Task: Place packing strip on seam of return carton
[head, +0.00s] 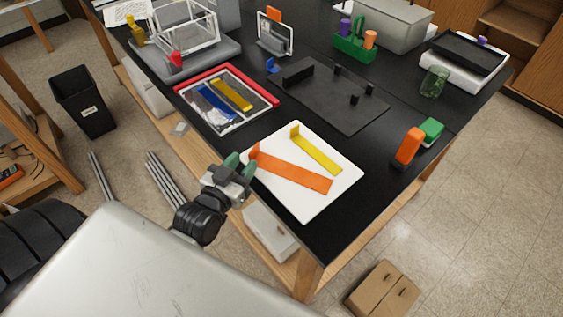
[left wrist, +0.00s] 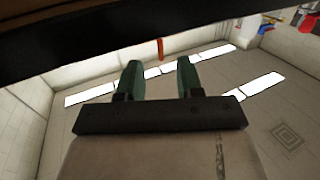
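Two strips with small upturned end tabs lie on a white board (head: 318,197) at the table's near corner: an orange strip (head: 295,171) and a thinner yellow strip (head: 318,153). I cannot tell which is the packing strip. A brown cardboard carton (head: 372,291) with a dark seam across its top stands on the floor at bottom right. My left gripper (head: 241,164) is at the board's left edge, close to the orange tab. In the left wrist view its green fingers (left wrist: 158,78) are apart with nothing gripped; a thin orange-red piece (left wrist: 160,49) shows beyond them. My right gripper is out of view.
A red-rimmed tray (head: 267,95) with a blue and a yellow strip lies behind the board. A dark plate (head: 337,104) with small blocks is further right. An orange block (head: 409,147) and a green block (head: 431,131) stand near the right edge. Floor around the carton is clear.

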